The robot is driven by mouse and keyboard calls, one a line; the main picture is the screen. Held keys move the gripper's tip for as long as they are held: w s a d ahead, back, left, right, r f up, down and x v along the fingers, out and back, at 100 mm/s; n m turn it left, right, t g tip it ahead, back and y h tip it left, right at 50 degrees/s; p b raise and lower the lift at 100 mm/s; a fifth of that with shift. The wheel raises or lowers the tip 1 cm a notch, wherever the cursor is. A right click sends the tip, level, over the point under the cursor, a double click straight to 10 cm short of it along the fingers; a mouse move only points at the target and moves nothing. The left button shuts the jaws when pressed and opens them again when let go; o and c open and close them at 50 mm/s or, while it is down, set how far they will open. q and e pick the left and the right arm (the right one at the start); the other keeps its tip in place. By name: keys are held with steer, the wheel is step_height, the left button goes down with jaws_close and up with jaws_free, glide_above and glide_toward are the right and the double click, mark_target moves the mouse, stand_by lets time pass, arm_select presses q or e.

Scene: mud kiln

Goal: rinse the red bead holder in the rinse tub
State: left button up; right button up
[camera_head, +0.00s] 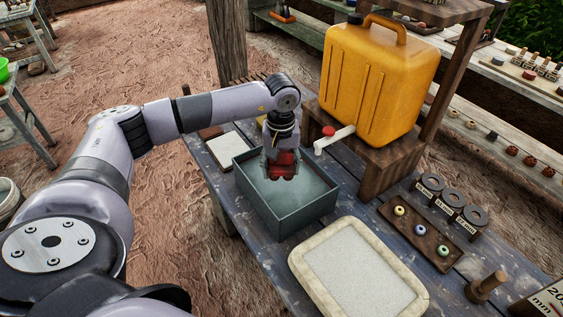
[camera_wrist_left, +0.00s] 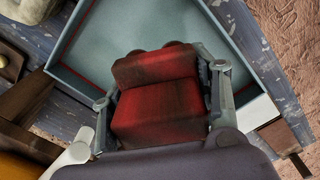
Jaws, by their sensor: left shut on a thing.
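The red bead holder (camera_head: 285,160) is a stepped red block with dark smudges on its faces. My left gripper (camera_head: 281,168) is shut on it, with a finger at each side, and holds it over the rinse tub (camera_head: 262,218). The holder also fills the middle of the left wrist view (camera_wrist_left: 158,98), between the fingers of the left gripper (camera_wrist_left: 163,90). The tub is a grey-green square box with pale liquid inside, and it shows behind the holder in the wrist view (camera_wrist_left: 115,40). I cannot tell whether the holder touches the liquid. My right gripper is not in view.
A yellow jerrycan (camera_head: 376,85) with a white, red-topped tap (camera_head: 335,136) stands on a wooden stand right of the tub. A pale framed tray (camera_head: 357,275) lies in front. A brown bead tray (camera_head: 422,230) and grey rings (camera_head: 452,198) are at the right.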

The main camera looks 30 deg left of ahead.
mark_target(281, 199)
arm_select(q)
step_height(281, 199, down, 5)
steer(key=b, duration=0.3)
step_height(281, 199, down, 3)
steer(key=b, duration=0.3)
steer(key=shift+w+f, duration=0.1)
steer(key=shift+f, duration=0.05)
step_height(281, 199, down, 2)
steer(key=shift+f+b, duration=0.1)
steer(key=shift+b, duration=0.95)
steer(key=shift+f, duration=0.15)
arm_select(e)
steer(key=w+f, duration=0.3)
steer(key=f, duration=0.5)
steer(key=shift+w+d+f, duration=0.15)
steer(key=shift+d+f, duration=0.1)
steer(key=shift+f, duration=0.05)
arm_select(q)
steer(key=shift+r, duration=0.35)
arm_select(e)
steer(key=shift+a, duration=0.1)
arm_select(q)
steer(key=shift+f+b, duration=0.3)
steer(key=shift+b, duration=0.2)
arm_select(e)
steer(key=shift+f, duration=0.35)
